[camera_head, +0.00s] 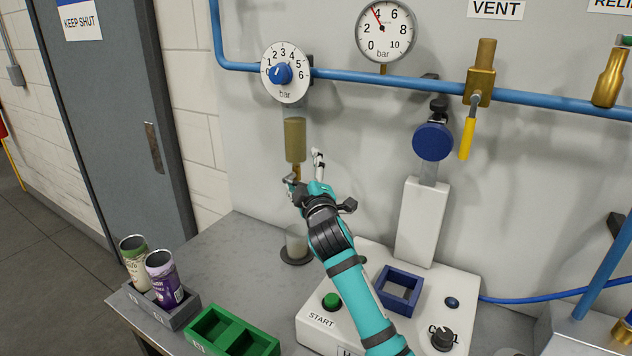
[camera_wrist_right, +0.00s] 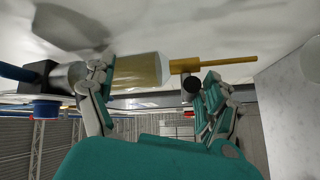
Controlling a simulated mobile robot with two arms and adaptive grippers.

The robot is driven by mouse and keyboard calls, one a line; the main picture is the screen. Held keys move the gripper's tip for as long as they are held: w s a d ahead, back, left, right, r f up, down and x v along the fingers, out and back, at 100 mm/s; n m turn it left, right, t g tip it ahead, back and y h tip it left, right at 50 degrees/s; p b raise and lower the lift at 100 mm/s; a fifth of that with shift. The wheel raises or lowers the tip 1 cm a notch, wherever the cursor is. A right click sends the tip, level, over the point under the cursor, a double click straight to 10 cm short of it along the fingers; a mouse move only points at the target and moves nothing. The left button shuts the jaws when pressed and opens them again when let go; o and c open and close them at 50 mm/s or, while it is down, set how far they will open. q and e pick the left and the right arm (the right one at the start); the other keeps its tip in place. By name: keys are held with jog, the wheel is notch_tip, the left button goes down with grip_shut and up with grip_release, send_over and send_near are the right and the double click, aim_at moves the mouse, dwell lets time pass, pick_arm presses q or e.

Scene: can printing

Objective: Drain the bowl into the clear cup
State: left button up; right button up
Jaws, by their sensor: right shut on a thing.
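The bowl (camera_head: 295,140) is a yellow-brown cylinder hanging under the blue pipe, with a brass drain stem (camera_head: 296,172) below it. In the right wrist view the bowl (camera_wrist_right: 138,71) lies sideways, and the stem carries a black drain knob (camera_wrist_right: 192,84). My right gripper (camera_head: 304,171) is at the stem, just under the bowl, shut on the drain knob; its fingers look spread and the contact is partly hidden. The clear cup (camera_head: 297,243) stands upright on a dark round base below the stem, partly behind my right arm. My left gripper is not in view.
A blue regulator knob (camera_head: 280,73) and a gauge (camera_head: 385,30) are above. A white machine (camera_head: 330,322) with a blue square fixture (camera_head: 400,285) stands front right. A grey rack (camera_head: 180,318) holds two cans beside a green tray (camera_head: 232,328). The bench left of the cup is clear.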

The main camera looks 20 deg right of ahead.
jog(key=shift+s+a+r, duration=0.15)
jog(key=shift+r, duration=0.3)
jog(key=shift+s+a+r, duration=0.1)
jog(key=shift+s+r, duration=0.05)
jog(key=shift+r, duration=0.3)
jog(key=shift+c, duration=0.7)
jog(key=shift+s+f+p, duration=0.15)
jog(key=shift+s+p, duration=0.05)
jog(key=shift+p, duration=0.25)
jog(key=shift+c, duration=0.7)
jog(key=shift+s+a+f+p, duration=0.1)
jog(key=shift+s+a+p, duration=0.1)
jog(key=shift+s+p, duration=0.1)
jog(key=shift+c, duration=0.6)
jog(key=shift+s, duration=0.35)
jog(key=shift+c, duration=0.4)
jog(key=s, duration=0.1)
jog(key=s+r+p, duration=0.1)
jog(key=shift+s, duration=0.35)
jog(key=shift+s+a+r+p, duration=0.2)
jog(key=shift+s+p, duration=0.45)
jog(key=shift+s, duration=1.8)
jog(key=shift+s+a+f+p, duration=0.1)
jog(key=shift+s+a+p, duration=0.4)
jog(key=shift+s, duration=2)
jog(key=shift+s+a+r+p, duration=0.1)
jog(key=shift+s+p, duration=0.75)
jog(key=shift+s, duration=1.6)
